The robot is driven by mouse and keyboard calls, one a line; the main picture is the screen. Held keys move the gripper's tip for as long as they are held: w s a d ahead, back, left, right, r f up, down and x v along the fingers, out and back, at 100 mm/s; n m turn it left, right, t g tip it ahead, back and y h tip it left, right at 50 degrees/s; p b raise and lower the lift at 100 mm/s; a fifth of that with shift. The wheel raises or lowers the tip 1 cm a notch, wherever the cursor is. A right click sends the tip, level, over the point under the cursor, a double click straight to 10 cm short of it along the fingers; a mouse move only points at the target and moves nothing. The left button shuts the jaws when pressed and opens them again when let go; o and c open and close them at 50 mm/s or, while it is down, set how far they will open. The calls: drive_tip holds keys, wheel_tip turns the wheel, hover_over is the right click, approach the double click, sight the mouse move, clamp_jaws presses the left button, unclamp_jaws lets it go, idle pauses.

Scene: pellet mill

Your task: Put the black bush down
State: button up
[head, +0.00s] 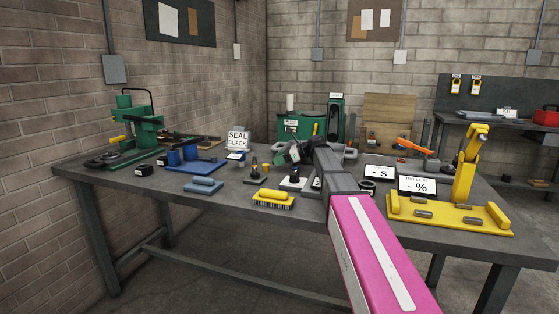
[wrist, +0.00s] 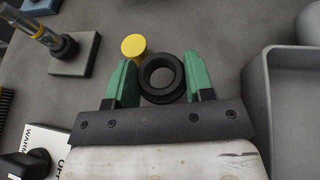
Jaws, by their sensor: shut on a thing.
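The black bush (wrist: 161,78) is a thick black ring with a round hole. In the wrist view it sits between the green fingers of my gripper (wrist: 160,84), which is shut on it. In the head view my gripper (head: 286,156) is over the middle of the bench, and the bush is hard to make out there. The gap between bush and bench top cannot be judged. A sign reading SEAL BLACK (head: 237,138) stands left of my gripper.
A yellow round piece (wrist: 133,46) is just beyond the bush. A post on a grey square base (wrist: 75,55) is at upper left, and a grey tray (wrist: 285,85) is at right. A yellow brush (head: 272,197) lies near the front edge. Bare bench (wrist: 215,30) shows beyond my fingers.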

drive_tip(key=shift+f, duration=0.6)
drive_tip(key=o, duration=1.1)
drive_tip(key=shift+r, duration=0.25)
drive_tip(key=v, duration=1.2)
drive_tip(key=shift+r, duration=0.4)
